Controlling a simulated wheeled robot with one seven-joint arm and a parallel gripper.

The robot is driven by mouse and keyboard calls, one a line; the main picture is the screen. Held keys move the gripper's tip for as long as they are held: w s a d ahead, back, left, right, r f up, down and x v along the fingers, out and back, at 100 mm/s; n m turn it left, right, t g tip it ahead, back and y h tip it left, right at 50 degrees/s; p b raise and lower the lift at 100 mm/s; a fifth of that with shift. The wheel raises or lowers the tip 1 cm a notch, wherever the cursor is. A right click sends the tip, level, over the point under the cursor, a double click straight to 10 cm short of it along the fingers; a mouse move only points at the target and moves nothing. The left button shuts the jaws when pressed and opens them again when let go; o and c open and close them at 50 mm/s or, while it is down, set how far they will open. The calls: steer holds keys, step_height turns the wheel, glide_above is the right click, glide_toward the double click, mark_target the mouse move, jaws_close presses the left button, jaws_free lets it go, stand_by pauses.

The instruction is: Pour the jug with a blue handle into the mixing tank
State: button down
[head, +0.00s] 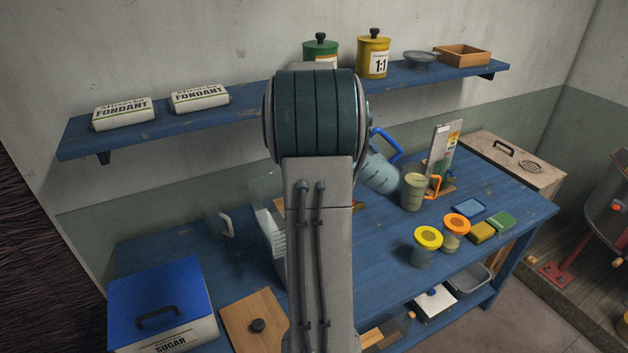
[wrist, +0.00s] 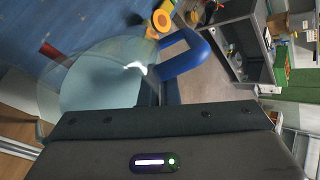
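The jug with a blue handle (head: 382,174) is tilted in the air over the back of the blue table, just right of my arm in the head view. It is clear, and its blue handle is at the upper right. The wrist view shows the clear jug (wrist: 100,85) and blue handle close up, right against my gripper (wrist: 160,93). The gripper appears shut on the jug, though its fingers are mostly hidden. A metal vessel on red legs (head: 612,205), possibly the mixing tank, is cut off at the right edge.
A jug with an orange handle (head: 413,190) stands near the tilted jug. Yellow-lidded (head: 428,238) and orange-lidded (head: 457,224) jars stand nearer the front. A clear container (head: 267,195) is partly behind my arm. The blue wall shelf (head: 235,105) runs above; a sugar bin (head: 165,300) is front left.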

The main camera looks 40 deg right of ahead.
steer(key=shift+w+a+b, duration=0.1)
steer(key=shift+w+b, duration=0.05)
steer(key=shift+b, duration=0.15)
steer(key=shift+w+a+g+h+b, duration=0.3)
steer(key=shift+g+h+b, duration=0.3)
steer(key=shift+b, duration=1.7)
steer(key=shift+w+a+g+h+b, duration=0.2)
steer(key=shift+a+g+h+b, duration=0.35)
steer(key=shift+b, duration=1.75)
stand_by(3.1)
